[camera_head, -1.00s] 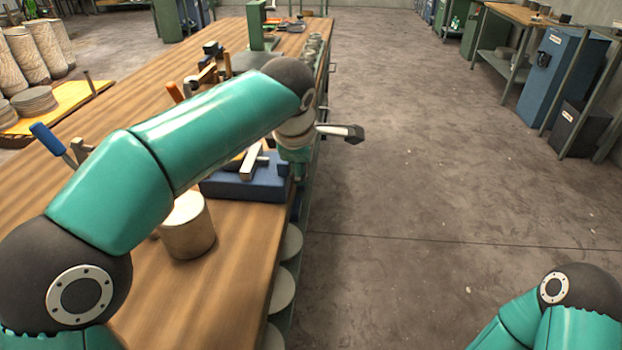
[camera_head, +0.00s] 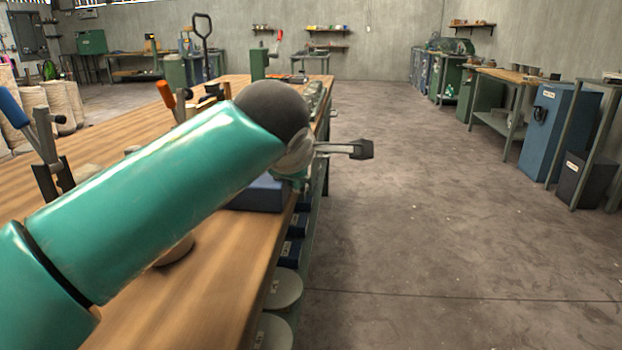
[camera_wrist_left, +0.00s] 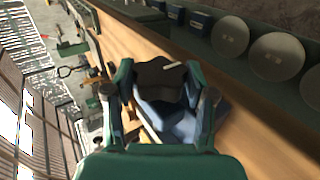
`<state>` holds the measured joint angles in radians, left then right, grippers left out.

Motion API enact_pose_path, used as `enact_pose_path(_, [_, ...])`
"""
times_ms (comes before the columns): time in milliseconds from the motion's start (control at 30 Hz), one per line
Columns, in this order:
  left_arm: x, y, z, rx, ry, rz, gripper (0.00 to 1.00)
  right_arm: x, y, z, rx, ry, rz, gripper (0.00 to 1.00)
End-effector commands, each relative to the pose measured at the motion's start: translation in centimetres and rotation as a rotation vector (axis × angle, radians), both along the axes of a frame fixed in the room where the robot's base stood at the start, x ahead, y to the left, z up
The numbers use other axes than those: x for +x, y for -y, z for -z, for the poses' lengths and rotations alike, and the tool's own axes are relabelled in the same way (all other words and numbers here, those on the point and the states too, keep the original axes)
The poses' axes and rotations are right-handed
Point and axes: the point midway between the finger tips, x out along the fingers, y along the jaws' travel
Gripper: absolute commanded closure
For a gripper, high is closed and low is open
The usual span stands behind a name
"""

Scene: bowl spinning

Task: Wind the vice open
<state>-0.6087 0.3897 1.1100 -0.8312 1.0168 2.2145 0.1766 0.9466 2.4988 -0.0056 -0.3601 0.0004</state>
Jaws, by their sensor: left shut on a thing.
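The blue vice (camera_head: 262,195) sits at the right edge of the wooden bench, mostly hidden behind my left arm in the head view. Its blue body (camera_wrist_left: 180,125) also shows below and between the fingers in the left wrist view. My left gripper (camera_wrist_left: 160,75) is at the vice's front, its two green fingers on either side of a dark grey part. It is shut on the vice handle, though the contact itself is hard to make out. In the head view this gripper (camera_head: 296,172) is largely covered by my own wrist. My right gripper is out of view.
The wooden bench (camera_head: 222,262) runs away along the left. A blue-handled tool (camera_head: 40,140) and an orange-handled tool (camera_head: 170,100) stand on it. Round discs (camera_head: 283,288) lie on shelves below its edge. The floor to the right is clear, with a blue cabinet (camera_head: 556,130) beyond.

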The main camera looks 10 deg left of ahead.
Motion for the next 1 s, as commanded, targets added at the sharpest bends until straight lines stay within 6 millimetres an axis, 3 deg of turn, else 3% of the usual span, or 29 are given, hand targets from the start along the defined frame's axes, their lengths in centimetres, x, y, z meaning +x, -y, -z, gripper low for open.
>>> enact_pose_path(333, [0.0,-0.6,0.1,0.006,-0.005,-0.013,0.80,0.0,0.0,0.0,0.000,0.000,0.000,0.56])
enact_pose_path(367, [0.0,-0.6,0.1,0.006,-0.005,-0.013,0.40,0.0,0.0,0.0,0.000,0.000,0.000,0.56])
enact_pose_path(500, [0.0,-0.5,0.1,0.005,-0.003,-0.010,0.20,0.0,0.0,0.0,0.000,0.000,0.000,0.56])
enact_pose_path(833, [-0.1,-0.2,0.0,0.003,-0.002,-0.004,0.20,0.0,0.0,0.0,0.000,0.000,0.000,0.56])
enact_pose_path(1000, [-1.2,-0.1,-0.9,0.002,0.000,-0.002,0.20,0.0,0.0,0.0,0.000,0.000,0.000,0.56])
